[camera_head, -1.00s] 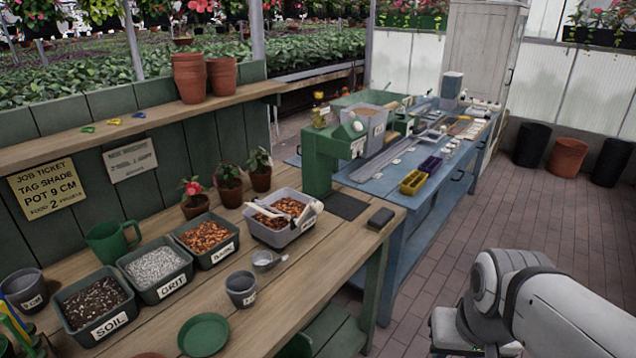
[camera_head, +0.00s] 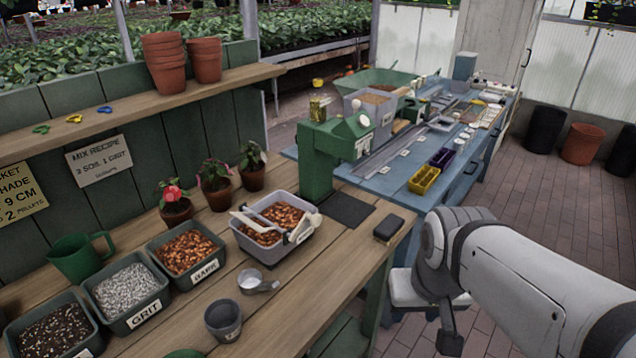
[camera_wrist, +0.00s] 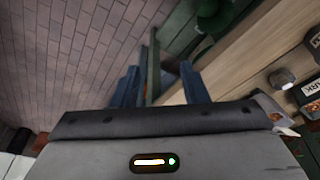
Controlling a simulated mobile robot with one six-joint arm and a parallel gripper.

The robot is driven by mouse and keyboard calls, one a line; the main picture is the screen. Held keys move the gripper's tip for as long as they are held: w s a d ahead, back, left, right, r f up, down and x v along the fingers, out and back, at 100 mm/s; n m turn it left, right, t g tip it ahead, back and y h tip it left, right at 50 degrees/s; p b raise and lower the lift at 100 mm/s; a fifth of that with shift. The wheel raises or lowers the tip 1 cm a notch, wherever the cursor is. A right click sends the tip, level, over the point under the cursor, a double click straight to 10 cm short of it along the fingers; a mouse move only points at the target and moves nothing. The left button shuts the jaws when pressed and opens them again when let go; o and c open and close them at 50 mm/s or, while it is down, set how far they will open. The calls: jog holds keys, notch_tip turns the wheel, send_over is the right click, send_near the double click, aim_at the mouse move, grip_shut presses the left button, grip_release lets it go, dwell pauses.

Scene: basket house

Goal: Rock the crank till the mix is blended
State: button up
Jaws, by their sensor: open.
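A grey mixing tub (camera_head: 249,248) stands on the wooden bench in the head view. It holds brown chunky mix with a pale paddle lying across it. A white and grey crank part (camera_head: 304,226) sits at the tub's right end; its exact shape is hard to make out. In the wrist view my gripper (camera_wrist: 158,85) is open, with nothing seen between its fingers. It points down toward the floor beside the bench, away from the tub. In the head view my arm is at the lower right, clear of the crank.
Soil (camera_head: 50,329), grit (camera_head: 125,292) and bark (camera_head: 186,247) bins line the bench, with a small grey pot (camera_head: 223,320) and metal scoop (camera_head: 258,282). A green press (camera_head: 318,160) stands behind the tub; a dark block (camera_head: 388,228) lies right. Brick floor is open at right.

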aim_at(318, 222)
jog(key=shift+o, duration=0.7)
jog(key=shift+w+d, duration=0.15)
jog(key=shift+w, duration=0.25)
jog(key=w+d+f+n+t+p, duration=0.2)
jog(key=w+t, duration=0.5)
jog(key=w, duration=1.2)
jog(key=w+a+n+y+p, duration=0.1)
jog(key=w+a+y, duration=0.1)
jog(key=a+y, duration=0.2)
jog(key=w+a+f+n+t+y+p, duration=0.1)
jog(key=w+a+y, duration=0.1)
jog(key=a+y, duration=0.3)
jog(key=w+a+n+y+p, duration=0.1)
jog(key=w+a+y+p, duration=0.1)
jog(key=a+y, duration=0.3)
jog(key=shift+a+f, duration=0.15)
jog(key=shift+a, duration=1.05)
jog(key=shift+a+f, duration=0.1)
jog(key=shift+a, duration=1.05)
